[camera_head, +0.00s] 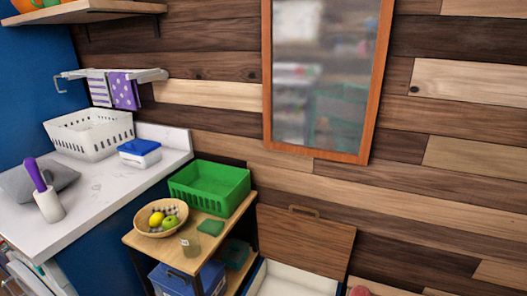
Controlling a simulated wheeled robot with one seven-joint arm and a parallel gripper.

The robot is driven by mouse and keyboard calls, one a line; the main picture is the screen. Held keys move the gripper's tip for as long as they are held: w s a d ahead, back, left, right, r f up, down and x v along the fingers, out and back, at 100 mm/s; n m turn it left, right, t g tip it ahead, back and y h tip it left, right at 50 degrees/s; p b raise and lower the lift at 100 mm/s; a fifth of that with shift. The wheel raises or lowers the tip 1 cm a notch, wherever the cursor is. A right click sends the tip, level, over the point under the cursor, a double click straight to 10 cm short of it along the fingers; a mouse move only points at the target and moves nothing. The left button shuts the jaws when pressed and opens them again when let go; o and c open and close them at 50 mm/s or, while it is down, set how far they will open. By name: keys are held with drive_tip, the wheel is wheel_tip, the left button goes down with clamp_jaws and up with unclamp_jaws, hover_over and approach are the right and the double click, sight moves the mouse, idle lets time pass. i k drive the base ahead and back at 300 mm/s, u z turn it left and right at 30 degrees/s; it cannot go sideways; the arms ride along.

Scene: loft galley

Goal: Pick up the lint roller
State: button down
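The lint roller (49,206) stands at the left on the white counter, in the head view. It has a purple handle pointing up and leaning left, and a white roller at the bottom. It is beside a grey, cushion-like thing (38,182), which lies partly behind it. Whether the two touch I cannot tell. My gripper is not in view.
The white counter (105,188) also holds a white basket (90,135) and a blue-lidded box (139,152). A wooden cart (217,229) with a green crate (210,189) and a fruit bowl (150,230) stands to the right. An open chest (306,243) is beyond it.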

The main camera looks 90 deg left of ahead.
sight(46, 198)
drive_tip(key=u, duration=4.3)
drive_tip(key=k, duration=0.45)
drive_tip(key=z, duration=0.1)
drive_tip(key=i, duration=0.7)
drive_tip(key=z, duration=0.05)
